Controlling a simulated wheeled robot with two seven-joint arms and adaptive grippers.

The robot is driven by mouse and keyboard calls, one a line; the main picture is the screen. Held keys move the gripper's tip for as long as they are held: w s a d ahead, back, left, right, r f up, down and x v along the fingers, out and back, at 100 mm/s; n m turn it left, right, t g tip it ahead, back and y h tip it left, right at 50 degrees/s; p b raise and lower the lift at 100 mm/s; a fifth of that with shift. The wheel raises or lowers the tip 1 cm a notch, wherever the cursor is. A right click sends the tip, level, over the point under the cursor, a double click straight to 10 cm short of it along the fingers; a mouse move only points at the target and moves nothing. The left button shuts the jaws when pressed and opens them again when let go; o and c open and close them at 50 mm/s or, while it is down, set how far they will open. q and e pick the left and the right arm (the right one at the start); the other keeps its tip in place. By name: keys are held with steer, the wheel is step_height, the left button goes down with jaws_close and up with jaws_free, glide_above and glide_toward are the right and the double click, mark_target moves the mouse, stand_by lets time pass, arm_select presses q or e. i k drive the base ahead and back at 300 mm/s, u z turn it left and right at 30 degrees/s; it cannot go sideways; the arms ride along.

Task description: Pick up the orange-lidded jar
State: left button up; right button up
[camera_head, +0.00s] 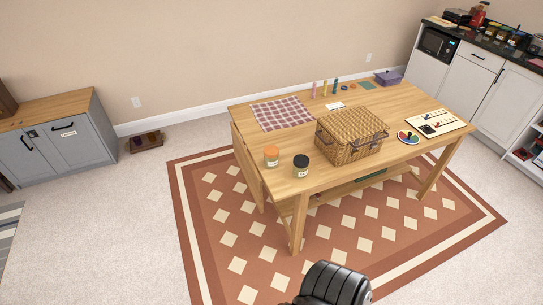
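The orange-lidded jar (271,157) stands upright on the wooden table (230,120), near its left front corner. A dark jar with a black lid (301,166) stands just to its right and slightly nearer to me, apart from it. Neither of my grippers is in view. Only a black ribbed part of my own body shows at the bottom edge, well short of the table.
A wicker basket (350,137) is right of the jars. A checked cloth (283,113) lies behind them.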

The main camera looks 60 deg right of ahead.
mark_target(270, 164)
steer(key=z, duration=0.6)
steer(key=i, duration=0.75)
steer(key=z, duration=0.85)
